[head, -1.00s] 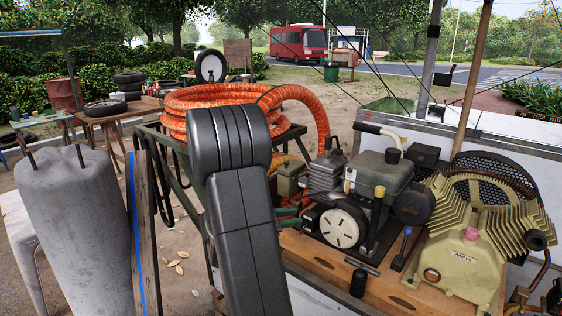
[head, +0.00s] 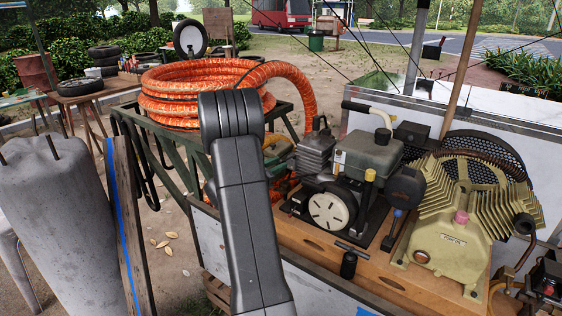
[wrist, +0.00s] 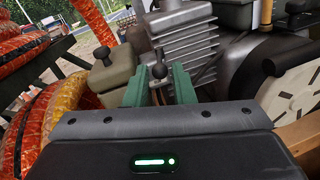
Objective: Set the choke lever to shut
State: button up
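A small dark lever with a round black knob (wrist: 159,71) stands in front of the finned engine cylinder (wrist: 185,42) in the wrist view. No label on it is readable, so I cannot be sure it is the choke lever. My gripper (wrist: 157,88) has two green fingers set apart, one either side of the lever in the picture. I cannot tell whether they touch it. In the head view my arm covers most of the gripper and hides this lever. The engine (head: 366,152) sits on the wooden cart deck (head: 385,283).
Right of the engine stand a blue-tipped lever (head: 397,213) and a tan pump (head: 452,245). A black T-handle (head: 350,262) is in front. A tan box with a dark cap (wrist: 111,80) and orange hose (wrist: 97,20) lie left of my gripper. Space is tight there.

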jog(key=shift+x, duration=1.15)
grip_shut()
jog(key=shift+d, duration=0.1)
